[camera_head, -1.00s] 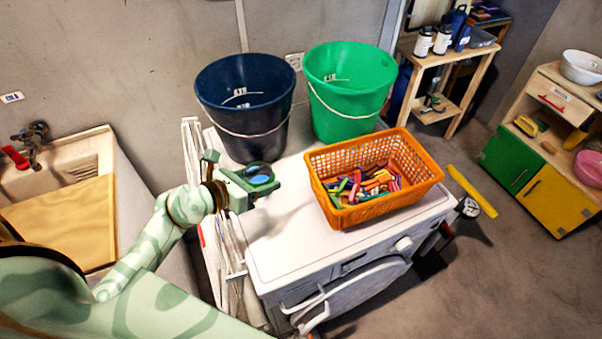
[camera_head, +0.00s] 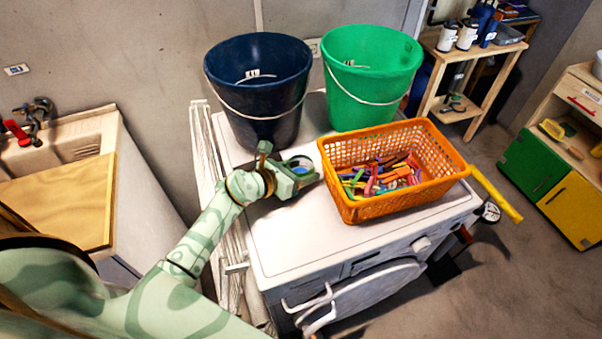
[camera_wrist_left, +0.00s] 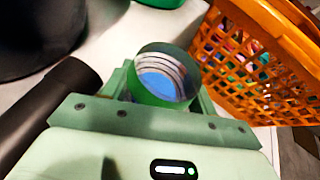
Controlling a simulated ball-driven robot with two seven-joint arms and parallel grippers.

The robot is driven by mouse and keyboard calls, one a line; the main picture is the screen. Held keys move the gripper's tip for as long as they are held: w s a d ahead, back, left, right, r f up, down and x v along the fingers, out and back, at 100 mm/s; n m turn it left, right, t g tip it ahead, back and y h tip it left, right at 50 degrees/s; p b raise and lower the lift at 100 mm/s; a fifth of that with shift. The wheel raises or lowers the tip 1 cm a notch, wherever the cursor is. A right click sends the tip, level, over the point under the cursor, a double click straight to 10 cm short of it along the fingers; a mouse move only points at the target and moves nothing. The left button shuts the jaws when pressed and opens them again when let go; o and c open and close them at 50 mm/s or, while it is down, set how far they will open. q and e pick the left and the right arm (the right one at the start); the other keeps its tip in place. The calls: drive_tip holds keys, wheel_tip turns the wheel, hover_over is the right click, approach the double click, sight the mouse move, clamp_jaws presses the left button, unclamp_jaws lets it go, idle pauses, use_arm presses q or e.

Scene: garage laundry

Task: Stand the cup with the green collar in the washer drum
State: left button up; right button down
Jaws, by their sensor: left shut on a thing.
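My left gripper (camera_head: 299,172) is shut on the cup (camera_wrist_left: 160,84). The cup's open mouth faces the wrist camera, with a green collar, a pale ringed inside wall and a blue bottom. In the head view the cup (camera_head: 302,165) shows small and dark-rimmed at the fingers, above the washer top and close to the orange basket's left side. The washer (camera_head: 290,243) is a white front-loading machine. Its round door (camera_head: 370,296) stands out from the front at the bottom of the view. The drum inside is hidden. My right gripper is not in view.
An orange basket (camera_head: 385,207) of colored pegs stands on the washer top. A navy bucket (camera_head: 262,95) and a green bucket (camera_head: 368,85) stand behind it. A white folded rack (camera_head: 222,190) stands along the washer's left side. The top's front left is clear.

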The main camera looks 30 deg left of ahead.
use_arm(q)
drive_tip(key=shift+r, duration=0.15)
drive_tip(key=shift+f, duration=0.25)
drive_tip(key=o, duration=0.9)
